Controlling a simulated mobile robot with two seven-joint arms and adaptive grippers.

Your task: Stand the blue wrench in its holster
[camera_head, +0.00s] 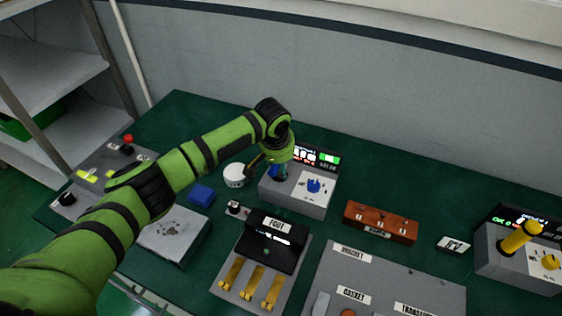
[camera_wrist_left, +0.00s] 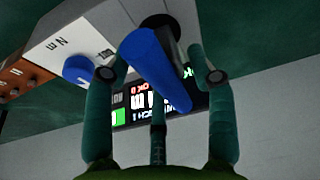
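The blue wrench (camera_wrist_left: 158,72) shows in the left wrist view as a tilted blue cylinder between my left gripper's (camera_wrist_left: 160,75) spread fingers. A gap shows on its right side; whether the left finger touches it I cannot tell. In the head view my left gripper (camera_head: 276,165) is low over the left grey box (camera_head: 298,196), hiding most of the wrench (camera_head: 273,172). A dark round opening (camera_wrist_left: 158,20), perhaps the holster, is beside the wrench's upper end. I cannot tell whether the wrench sits in it. My right gripper is not in view.
A blue knob (camera_head: 314,185) is on the same box, with a lit display (camera_head: 318,156) behind. A white cylinder (camera_head: 234,175) and blue block (camera_head: 201,195) are to the left. A brown block (camera_head: 380,222) and a box with a yellow wrench (camera_head: 520,237) are to the right.

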